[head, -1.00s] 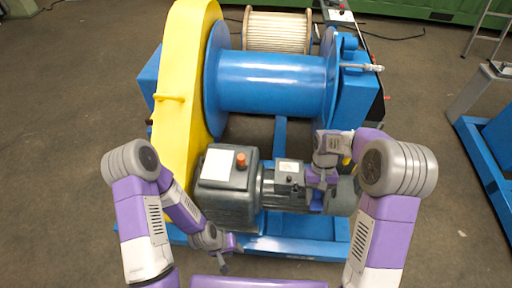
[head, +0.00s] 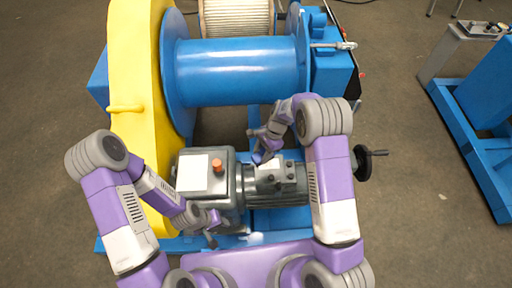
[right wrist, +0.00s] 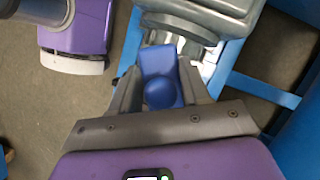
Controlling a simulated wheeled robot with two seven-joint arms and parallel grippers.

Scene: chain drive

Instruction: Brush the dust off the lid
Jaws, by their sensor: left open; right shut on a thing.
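A grey gearbox (head: 205,190) with a white plate (head: 197,172) and an orange cap (head: 217,166) on top stands beside the yellow chain guard (head: 138,130). A grey motor with a small terminal box (head: 277,178) joins its right side. I cannot tell for sure which cover is the lid, and no dust can be made out. My right gripper (head: 259,150) is above the motor's far side. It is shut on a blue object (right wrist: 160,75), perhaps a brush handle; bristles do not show. My left gripper (head: 213,238) is open and empty, low at the gearbox's front.
A large blue drum (head: 235,70) lies behind the motor. The blue base frame (head: 255,238) runs along the front. Another blue frame (head: 470,140) stands at the right, with bare floor between.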

